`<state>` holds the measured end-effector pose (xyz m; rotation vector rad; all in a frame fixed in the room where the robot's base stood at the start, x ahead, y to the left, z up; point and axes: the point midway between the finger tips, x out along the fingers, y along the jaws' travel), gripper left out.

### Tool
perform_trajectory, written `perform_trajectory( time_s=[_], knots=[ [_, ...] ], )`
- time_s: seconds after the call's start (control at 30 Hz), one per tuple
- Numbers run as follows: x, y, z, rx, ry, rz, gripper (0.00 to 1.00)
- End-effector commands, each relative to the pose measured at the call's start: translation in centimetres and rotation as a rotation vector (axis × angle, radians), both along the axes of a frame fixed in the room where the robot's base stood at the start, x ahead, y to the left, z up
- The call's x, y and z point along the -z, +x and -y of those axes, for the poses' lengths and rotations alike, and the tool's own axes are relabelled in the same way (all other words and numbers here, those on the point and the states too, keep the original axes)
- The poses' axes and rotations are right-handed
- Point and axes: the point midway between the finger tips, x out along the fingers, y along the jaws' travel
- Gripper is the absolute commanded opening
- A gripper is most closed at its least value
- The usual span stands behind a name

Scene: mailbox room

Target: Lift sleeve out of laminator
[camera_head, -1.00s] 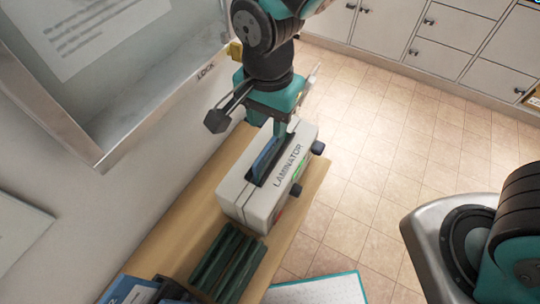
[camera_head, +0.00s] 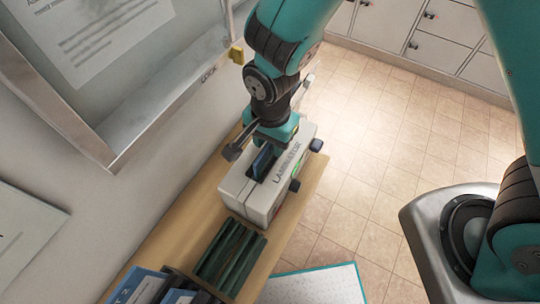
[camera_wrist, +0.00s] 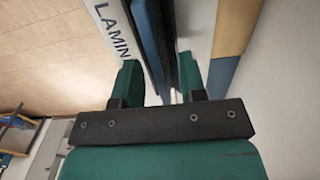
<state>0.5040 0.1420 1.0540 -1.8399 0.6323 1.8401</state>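The laminator (camera_head: 258,203) is a white box with a dark slot along its top, standing on a wooden shelf. The blue sleeve (camera_head: 262,161) stands upright in the slot, its lower part hidden inside. My gripper (camera_head: 277,147) points down close over the laminator, at the far part of the sleeve, and hides some of it. In the wrist view my gripper (camera_wrist: 161,82) has its two green fingers apart, one on each side of the slot. The blue sleeve (camera_wrist: 147,35) shows between and beyond them. I cannot tell whether a finger touches it.
A dark green ribbed block (camera_head: 230,258) and blue boxes (camera_head: 150,288) sit on the shelf (camera_head: 180,240) on the near side. A metal-framed notice case (camera_head: 140,130) is on the wall at left. Tiled floor lies open at right, with white lockers (camera_head: 440,35) behind.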

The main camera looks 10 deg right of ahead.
Motion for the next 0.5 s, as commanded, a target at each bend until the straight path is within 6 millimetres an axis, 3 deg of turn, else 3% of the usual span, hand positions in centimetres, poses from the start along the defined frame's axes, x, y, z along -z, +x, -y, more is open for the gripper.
perform_trajectory(
  time_s=[0.03,0.17,0.5],
  knots=[
    [-0.01,0.01,-0.01,0.000,0.000,0.000,0.29],
    [-0.02,0.01,-0.01,0.000,0.000,0.000,0.00],
    [-0.08,0.01,-0.03,0.000,0.001,0.001,0.00]
  ],
)
